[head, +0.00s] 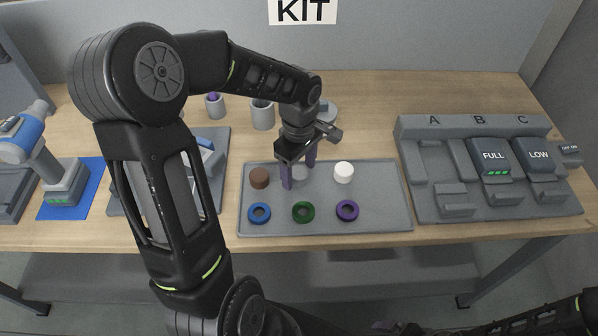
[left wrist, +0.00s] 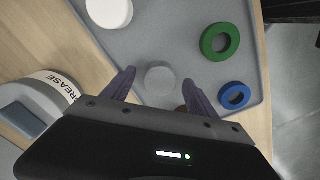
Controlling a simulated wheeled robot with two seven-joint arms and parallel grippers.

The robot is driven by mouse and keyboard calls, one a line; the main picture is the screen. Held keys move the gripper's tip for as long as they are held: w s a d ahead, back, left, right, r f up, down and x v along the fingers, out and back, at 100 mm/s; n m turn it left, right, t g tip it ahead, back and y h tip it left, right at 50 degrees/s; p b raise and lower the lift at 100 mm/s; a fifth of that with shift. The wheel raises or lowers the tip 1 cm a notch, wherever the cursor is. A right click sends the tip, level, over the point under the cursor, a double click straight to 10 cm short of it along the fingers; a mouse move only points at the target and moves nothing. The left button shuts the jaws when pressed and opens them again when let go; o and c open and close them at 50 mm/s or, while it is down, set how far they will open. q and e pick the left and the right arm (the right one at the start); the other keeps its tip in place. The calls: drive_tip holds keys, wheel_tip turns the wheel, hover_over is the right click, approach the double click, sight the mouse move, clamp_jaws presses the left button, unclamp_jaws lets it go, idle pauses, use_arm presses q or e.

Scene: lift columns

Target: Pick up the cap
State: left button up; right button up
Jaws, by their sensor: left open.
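A grey cap (head: 300,174) stands on a grey tray (head: 382,224), between a brown cap (head: 259,178) and a white cap (head: 343,172). My left gripper (head: 299,170) is open above the grey cap, its purple fingers pointing down. In the left wrist view the grey cap (left wrist: 160,78) shows between the open fingertips of my left gripper (left wrist: 159,78). I cannot tell whether the fingers touch it. The white cap (left wrist: 109,10) is at the top left there, and the brown cap (left wrist: 181,108) is mostly hidden.
Blue (head: 259,212), green (head: 303,212) and purple (head: 347,210) rings lie along the tray's front. A battery dock (head: 430,208) stands right. Grey cups (head: 262,115) stand behind; a drill (head: 40,150) is left. A grease container (left wrist: 40,100) is near the gripper.

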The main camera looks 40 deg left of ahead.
sight(299, 172)
use_arm(q)
drive_tip(key=shift+f, duration=0.1)
drive_tip(key=shift+c, duration=0.6)
drive_tip(key=c, duration=1.3)
drive_tip(key=shift+c, duration=0.2)
wheel_tip(299, 172, up, 10)
drive_tip(key=b, duration=0.1)
idle(0.3)
drive_tip(key=shift+r+p, duration=0.5)
drive_tip(key=shift+r, duration=0.45)
